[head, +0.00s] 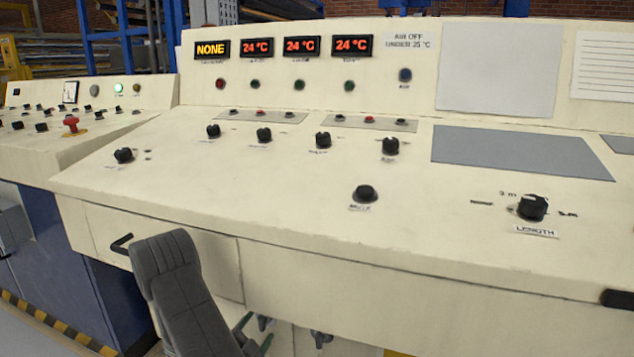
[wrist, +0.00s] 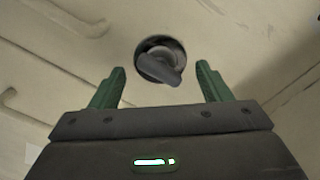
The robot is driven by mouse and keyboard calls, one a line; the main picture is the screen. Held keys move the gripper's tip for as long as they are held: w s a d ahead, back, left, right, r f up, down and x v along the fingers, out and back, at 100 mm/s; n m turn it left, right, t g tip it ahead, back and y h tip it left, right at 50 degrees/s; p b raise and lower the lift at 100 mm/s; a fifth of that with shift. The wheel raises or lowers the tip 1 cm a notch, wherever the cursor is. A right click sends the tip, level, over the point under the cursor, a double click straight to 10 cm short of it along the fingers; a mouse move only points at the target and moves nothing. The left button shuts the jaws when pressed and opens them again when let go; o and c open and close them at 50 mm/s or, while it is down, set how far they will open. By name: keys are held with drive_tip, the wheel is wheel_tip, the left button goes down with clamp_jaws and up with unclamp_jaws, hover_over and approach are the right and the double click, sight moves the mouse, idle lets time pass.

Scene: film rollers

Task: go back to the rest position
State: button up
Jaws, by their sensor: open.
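My gripper (head: 257,330) is low at the front of the cream console, below its drawer front, with part of it cut off by the picture's bottom edge. In the wrist view its two green fingers (wrist: 161,68) stand apart with nothing held between them. A dark rotary knob (wrist: 160,60) on a pale panel appears just beyond and between the fingertips. In the head view a dark knob (head: 265,322) under the console edge shows close to the fingers. I cannot tell the exact gap between knob and fingers.
The cream console (head: 300,235) spans the view, with several black knobs on top and a length knob (head: 532,207) at the right. A second dark knob (head: 320,338) is to the right of my gripper.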

drive_tip(key=n+p, duration=0.1)
drive_tip(key=n, duration=0.2)
drive_tip(key=shift+r+n, duration=0.15)
drive_tip(key=shift+n, duration=0.15)
drive_tip(key=n+p, duration=0.3)
drive_tip(key=shift+r+p, duration=0.1)
drive_tip(key=shift+p, duration=0.25)
drive_tip(key=shift+f+n+p, duration=0.25)
drive_tip(key=shift+n+p, duration=0.9)
drive_tip(key=shift+n, duration=0.55)
